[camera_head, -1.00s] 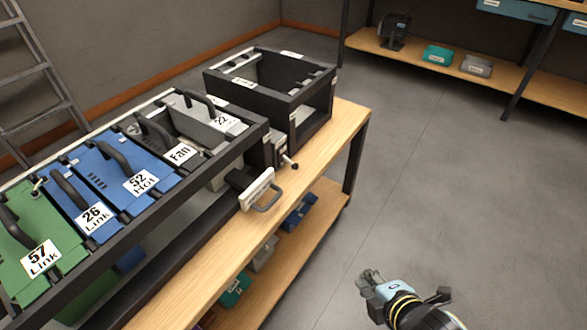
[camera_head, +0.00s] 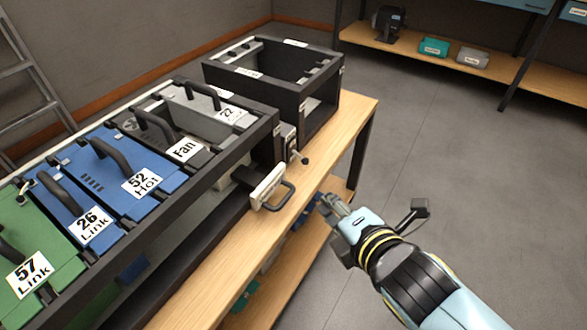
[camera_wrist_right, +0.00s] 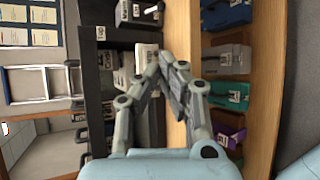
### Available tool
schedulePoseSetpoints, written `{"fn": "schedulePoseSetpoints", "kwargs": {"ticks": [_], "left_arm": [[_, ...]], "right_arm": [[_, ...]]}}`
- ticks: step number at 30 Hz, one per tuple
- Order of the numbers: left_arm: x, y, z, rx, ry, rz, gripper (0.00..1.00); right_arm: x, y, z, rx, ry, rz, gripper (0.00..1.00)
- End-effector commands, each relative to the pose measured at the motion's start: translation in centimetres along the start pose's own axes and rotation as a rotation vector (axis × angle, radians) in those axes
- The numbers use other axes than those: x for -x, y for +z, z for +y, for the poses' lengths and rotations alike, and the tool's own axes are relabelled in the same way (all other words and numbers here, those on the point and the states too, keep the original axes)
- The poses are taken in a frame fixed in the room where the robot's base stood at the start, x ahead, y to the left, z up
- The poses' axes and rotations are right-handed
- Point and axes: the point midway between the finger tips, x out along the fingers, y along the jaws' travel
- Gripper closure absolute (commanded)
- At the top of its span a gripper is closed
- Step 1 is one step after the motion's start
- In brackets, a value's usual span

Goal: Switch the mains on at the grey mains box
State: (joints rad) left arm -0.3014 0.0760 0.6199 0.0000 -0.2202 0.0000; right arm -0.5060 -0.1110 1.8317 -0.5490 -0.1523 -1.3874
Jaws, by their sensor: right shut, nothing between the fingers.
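A small grey box (camera_head: 289,139) with a short dark-knobbed lever (camera_head: 303,159) is on the bench between the two black racks in the head view; I take it for the mains box. The lever points out toward the bench front; its exact setting is hard to tell. My right gripper (camera_head: 328,205) is shut and empty, off the bench's front edge, apart from the box and lever. In the right wrist view its fingers (camera_wrist_right: 170,68) come together in front of the bench. My left gripper is not in view.
A white plate with a grey loop handle (camera_head: 272,190) sticks out of the long rack (camera_head: 205,190), near my right gripper. Labelled green, blue and grey modules fill that rack. An open black frame (camera_head: 303,88) stands behind. The floor to the right is clear.

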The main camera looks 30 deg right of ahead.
Motion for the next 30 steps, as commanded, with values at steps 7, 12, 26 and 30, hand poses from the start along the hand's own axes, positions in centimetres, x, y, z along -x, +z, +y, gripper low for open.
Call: {"fn": "schedulePoseSetpoints", "kwargs": {"ticks": [7,12,26,30], "left_arm": [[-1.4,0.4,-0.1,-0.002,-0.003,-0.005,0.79],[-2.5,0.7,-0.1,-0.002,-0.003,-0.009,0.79],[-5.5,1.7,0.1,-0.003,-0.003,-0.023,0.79],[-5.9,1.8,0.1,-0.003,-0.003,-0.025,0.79]], "right_arm": [[-5.0,0.0,-0.1,0.002,0.003,0.000,1.00],[-8.8,-0.1,-0.2,0.001,0.001,0.000,1.00],[-17.6,0.0,-0.2,0.000,0.000,0.000,1.00],[-18.7,0.0,-0.1,0.000,0.000,0.000,1.00]]}}
